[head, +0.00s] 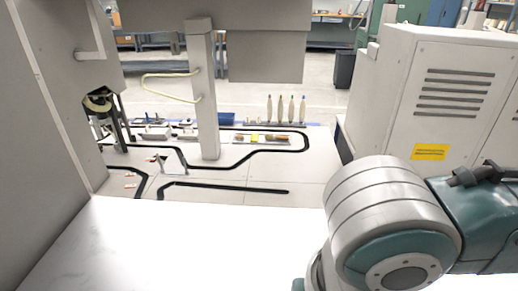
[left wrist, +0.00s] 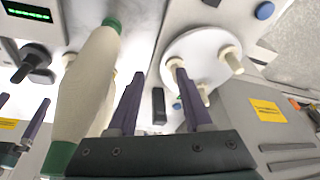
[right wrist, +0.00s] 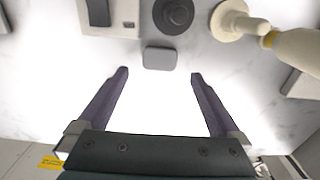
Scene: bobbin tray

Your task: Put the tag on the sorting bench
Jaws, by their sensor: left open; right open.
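No thing is clearly marked as the tag. A small grey rounded plate (right wrist: 160,57), possibly the tag, lies on a bright white surface (right wrist: 160,105) in the right wrist view. My right gripper (right wrist: 158,75) is open and empty, with the plate just beyond its fingertips. My left gripper (left wrist: 157,72) is open in the left wrist view, beside a cream bobbin (left wrist: 85,95) with green ends; I see nothing held in it. Neither gripper shows in the head view. I cannot tell which surface is the sorting bench.
A white disc with pegs (left wrist: 200,52) is near my left fingers. A dark round knob (right wrist: 173,14) and a cream spool (right wrist: 232,20) lie past the plate. The head view shows a machine cabinet (head: 450,90), a post (head: 204,100) and several standing bobbins (head: 291,110).

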